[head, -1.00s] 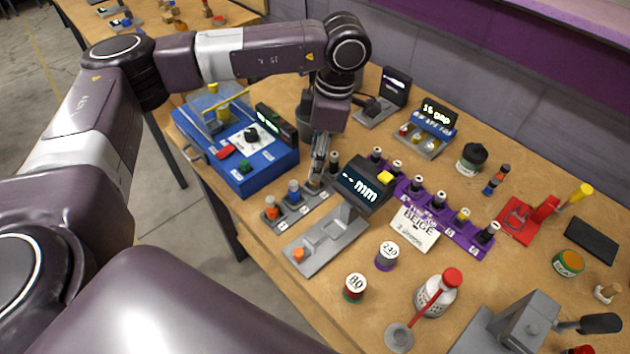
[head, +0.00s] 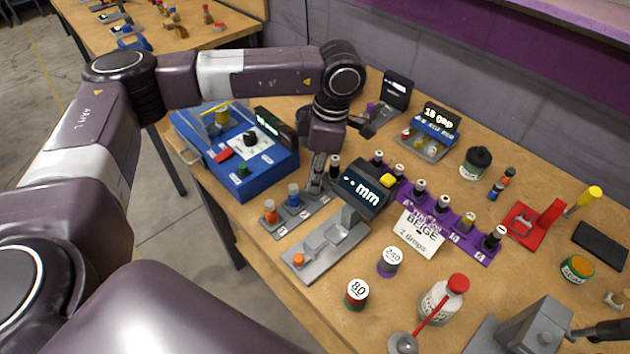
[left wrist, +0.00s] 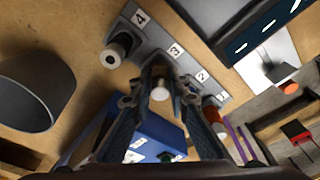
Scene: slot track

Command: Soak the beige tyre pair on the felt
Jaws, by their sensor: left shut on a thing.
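A grey numbered rack (head: 281,229) holds tyre pairs on upright posts near the table's front edge. My left gripper (head: 316,186) points down at its third place, and is shut on a tyre pair there. In the left wrist view the gripper (left wrist: 160,97) has the pair's pale round end (left wrist: 160,93) between its fingers, beside label 3 (left wrist: 175,50). The fingers hide most of it, so I cannot confirm beige. A card (head: 418,232) reads "BEIGE 2 drops". I cannot tell which thing is the felt.
Orange (head: 270,211) and blue (head: 293,195) pairs stand left of the gripper, a dark one (left wrist: 117,50) at place 4. A grey gauge (head: 325,245) with an "mm" display (head: 362,188) stands close right. A blue machine (head: 262,178) is left, a purple bottle rack (head: 455,233) right.

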